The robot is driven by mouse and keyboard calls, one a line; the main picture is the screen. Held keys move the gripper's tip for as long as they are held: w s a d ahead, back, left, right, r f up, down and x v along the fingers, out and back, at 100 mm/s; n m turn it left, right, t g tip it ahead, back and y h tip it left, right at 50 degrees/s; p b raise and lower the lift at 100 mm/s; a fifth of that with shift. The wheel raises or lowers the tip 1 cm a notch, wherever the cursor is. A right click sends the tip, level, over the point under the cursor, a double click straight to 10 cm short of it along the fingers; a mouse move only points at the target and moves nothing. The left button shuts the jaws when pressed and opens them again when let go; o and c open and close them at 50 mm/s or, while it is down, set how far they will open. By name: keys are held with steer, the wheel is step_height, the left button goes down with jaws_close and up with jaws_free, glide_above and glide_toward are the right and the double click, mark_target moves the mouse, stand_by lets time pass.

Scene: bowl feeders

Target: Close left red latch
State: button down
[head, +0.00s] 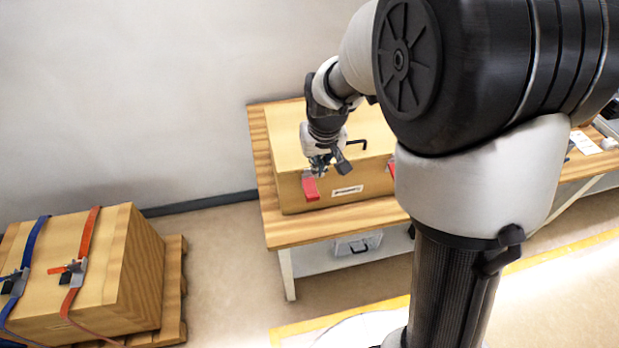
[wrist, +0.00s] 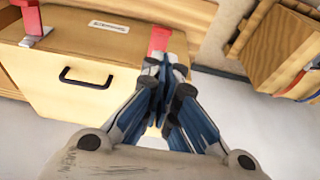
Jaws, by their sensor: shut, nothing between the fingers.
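A wooden box (head: 290,190) stands on the table, its lid carrying a black handle (wrist: 86,77). The left red latch (head: 311,188) is on its front face near the left end; its red lever points downward and outward. The wrist view, turned around, shows this latch (wrist: 159,40) just beyond my fingertips. My gripper (head: 327,168) is shut and empty, above the lid's front edge, at the left latch. The fingers (wrist: 164,78) hide the latch's lower part, and I cannot tell whether they touch it. The right red latch (wrist: 38,17) is mostly hidden by my arm in the head view.
A white label (head: 347,191) is on the box front between the latches. The wooden table (head: 262,165) has a bare strip left of the box. At lower left, a strapped crate (head: 130,270) sits on a pallet (head: 172,300). A wall is behind.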

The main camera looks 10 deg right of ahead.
mark_target(313, 194)
steer(key=b+x, duration=0.2)
steer(key=x, duration=1.2)
steer(key=shift+w, duration=0.1)
